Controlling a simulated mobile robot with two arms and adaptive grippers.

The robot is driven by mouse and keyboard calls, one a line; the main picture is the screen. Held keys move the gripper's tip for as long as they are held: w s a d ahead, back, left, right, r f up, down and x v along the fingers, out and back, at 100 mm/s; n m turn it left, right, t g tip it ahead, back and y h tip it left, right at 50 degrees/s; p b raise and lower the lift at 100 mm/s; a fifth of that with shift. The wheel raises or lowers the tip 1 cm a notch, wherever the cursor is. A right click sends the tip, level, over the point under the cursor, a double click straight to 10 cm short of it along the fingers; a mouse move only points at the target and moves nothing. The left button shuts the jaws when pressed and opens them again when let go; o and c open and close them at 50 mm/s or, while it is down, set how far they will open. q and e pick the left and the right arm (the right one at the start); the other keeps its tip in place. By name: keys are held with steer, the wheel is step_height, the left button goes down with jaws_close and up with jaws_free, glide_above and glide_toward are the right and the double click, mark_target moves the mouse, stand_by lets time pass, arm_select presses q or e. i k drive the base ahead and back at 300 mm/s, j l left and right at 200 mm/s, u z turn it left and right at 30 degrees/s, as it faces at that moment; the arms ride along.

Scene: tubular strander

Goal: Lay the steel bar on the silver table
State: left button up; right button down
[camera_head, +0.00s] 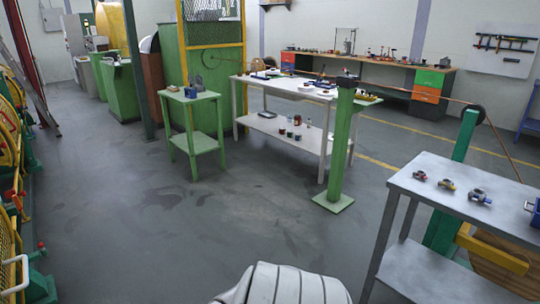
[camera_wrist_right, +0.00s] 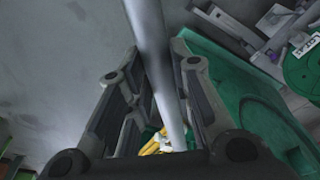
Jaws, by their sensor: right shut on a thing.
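The steel bar (camera_wrist_right: 148,30) is a smooth grey rod in the right wrist view. It runs from the top edge down between the fingers. My right gripper (camera_wrist_right: 162,85) is shut on it, with a dark finger on each side; the bar's upper end is out of frame. A silver table (camera_head: 455,205) with a grey metal top stands at the right of the head view, its right part cut off by the frame. Neither gripper nor the bar shows in the head view. My left gripper is not in view.
Several small clamp-like parts (camera_head: 447,185) lie along the silver table, and a blue item (camera_head: 533,208) sits at its right edge. A green post (camera_head: 341,145) stands left of it. A white workbench (camera_head: 275,84) and a small green table (camera_head: 190,97) stand farther back. The middle floor is clear.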

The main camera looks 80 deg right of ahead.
mark_target(498, 202)
steer(key=k+z, duration=0.1)
steer(key=z, duration=0.3)
steer(key=k+l+z, duration=0.1)
steer(key=z, duration=0.3)
steer(key=l+z, duration=0.1)
steer(key=z, duration=0.25)
steer(key=k+l+z, duration=0.15)
steer(key=z, duration=0.25)
steer(key=k+l+z, duration=0.15)
steer(key=l+z, duration=0.2)
steer(key=l, duration=0.2)
steer(key=k+l+z, duration=0.1)
steer(key=l+z, duration=0.3)
steer(key=l, duration=0.15)
steer(key=l+z, duration=0.35)
steer(key=l, duration=0.25)
